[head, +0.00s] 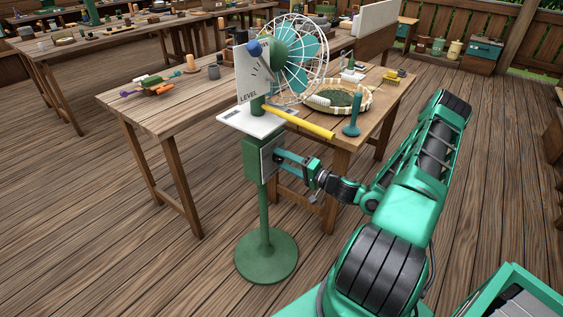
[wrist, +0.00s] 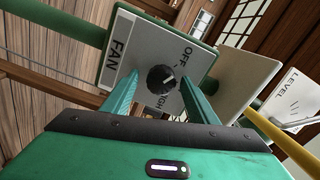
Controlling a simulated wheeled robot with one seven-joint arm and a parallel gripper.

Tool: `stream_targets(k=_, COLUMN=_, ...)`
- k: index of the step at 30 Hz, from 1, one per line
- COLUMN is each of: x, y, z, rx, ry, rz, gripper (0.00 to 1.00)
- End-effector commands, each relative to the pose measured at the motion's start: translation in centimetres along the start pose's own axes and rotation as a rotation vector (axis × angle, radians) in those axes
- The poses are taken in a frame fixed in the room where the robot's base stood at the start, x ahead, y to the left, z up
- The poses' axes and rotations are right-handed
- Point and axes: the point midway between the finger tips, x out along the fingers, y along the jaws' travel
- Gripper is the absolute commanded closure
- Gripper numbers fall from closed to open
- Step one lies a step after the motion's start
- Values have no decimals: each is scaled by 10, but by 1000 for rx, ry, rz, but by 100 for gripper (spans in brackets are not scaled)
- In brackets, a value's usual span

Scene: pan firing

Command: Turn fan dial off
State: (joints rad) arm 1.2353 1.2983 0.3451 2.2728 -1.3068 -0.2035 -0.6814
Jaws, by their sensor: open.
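The fan dial is a black round knob (wrist: 161,78) on a pale panel marked FAN, OFF and, partly hidden, HIGH. A small white mark shows on the knob's right side; I cannot tell its exact setting. In the head view the panel (head: 267,150) is on the green box of a pedestal stand (head: 264,215), and the knob is hidden. My gripper (wrist: 158,72) is open, with one finger on each side of the knob; I cannot tell whether they touch it. In the head view my gripper (head: 279,158) reaches the panel from the right.
Above the box are a white shelf (head: 245,122), a LEVEL board (head: 253,78) and a yellow bar (head: 302,123). A caged fan (head: 298,55) stands behind. A wooden table (head: 150,118) with a basket (head: 318,102) and small items is close behind the stand.

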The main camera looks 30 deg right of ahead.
Motion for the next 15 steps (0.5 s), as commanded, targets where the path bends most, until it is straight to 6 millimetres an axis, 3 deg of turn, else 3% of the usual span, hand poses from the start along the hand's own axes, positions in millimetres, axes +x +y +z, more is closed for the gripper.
stream_targets(k=15, x=-85, y=2, z=-1, rx=0, ry=2, rz=4, gripper=47)
